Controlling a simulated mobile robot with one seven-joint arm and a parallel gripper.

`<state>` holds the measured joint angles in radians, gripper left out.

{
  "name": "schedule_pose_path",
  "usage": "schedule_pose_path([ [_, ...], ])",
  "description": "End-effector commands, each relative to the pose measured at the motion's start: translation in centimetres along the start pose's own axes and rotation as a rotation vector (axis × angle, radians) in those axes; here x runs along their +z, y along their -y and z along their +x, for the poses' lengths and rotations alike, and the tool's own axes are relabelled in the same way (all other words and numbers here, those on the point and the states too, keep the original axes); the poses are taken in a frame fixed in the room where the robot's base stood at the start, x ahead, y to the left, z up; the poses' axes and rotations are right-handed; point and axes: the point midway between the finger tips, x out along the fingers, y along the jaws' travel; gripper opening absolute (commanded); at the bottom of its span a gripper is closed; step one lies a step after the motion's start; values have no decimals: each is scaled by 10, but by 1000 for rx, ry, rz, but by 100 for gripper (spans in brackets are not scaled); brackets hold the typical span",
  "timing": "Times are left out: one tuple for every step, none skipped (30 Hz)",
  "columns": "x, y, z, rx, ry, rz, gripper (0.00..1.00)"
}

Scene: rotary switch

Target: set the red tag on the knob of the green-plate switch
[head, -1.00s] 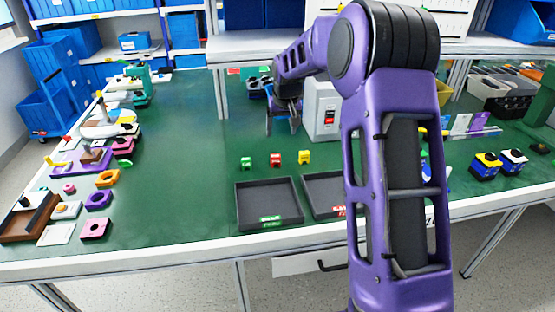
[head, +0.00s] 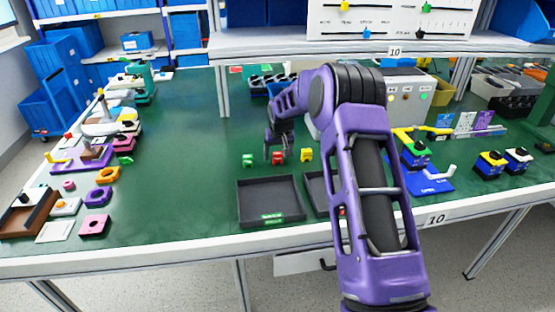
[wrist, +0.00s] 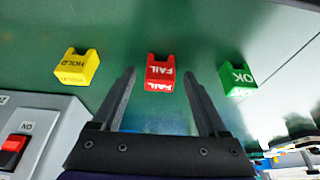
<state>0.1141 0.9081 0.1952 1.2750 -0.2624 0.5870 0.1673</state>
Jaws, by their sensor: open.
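The red tag (head: 278,158), a small notched block, stands on the green bench between a green tag (head: 248,160) and a yellow tag (head: 307,155). In the wrist view the red tag (wrist: 160,73) reads FAIL, the yellow tag (wrist: 77,67) HOLD and the green tag (wrist: 236,78) OK. My gripper (wrist: 160,72) is open and empty, its fingers on either side of the red tag's position in the picture, with visible gaps. In the head view my gripper (head: 275,152) is just behind the red tag.
A dark tray (head: 270,217) with a green label lies in front of the tags, and another beside it is partly hidden by my arm. A grey box (head: 407,100) with lights stands behind my arm. In the wrist view a red rocker switch (wrist: 14,143) shows.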

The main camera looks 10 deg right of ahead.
Motion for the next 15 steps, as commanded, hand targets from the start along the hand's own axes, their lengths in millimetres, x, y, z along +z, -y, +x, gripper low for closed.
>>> schedule_pose_path([
  [0, 0, 4, 0, 0, 0, 76],
  [0, 0, 5, 0, 0, 0, 76],
  [0, 0, 6, 0, -1, 0, 76],
  [-1, 0, 6, 0, -1, 0, 76],
  [-1, 0, 6, 0, -1, 0, 76],
  [-1, 0, 6, 0, -1, 0, 76],
  [-1, 0, 6, 0, -1, 0, 76],
  [0, 0, 6, 0, -1, 0, 76],
  [0, 0, 6, 0, -1, 0, 74],
  [0, 0, 6, 0, -1, 0, 69],
  [0, 0, 6, 0, -1, 0, 64],
  [0, 0, 6, 0, -1, 0, 56],
  [0, 0, 6, 0, -1, 0, 51],
  [0, 0, 6, 0, -1, 0, 46],
  [0, 0, 6, 0, -1, 0, 38],
])
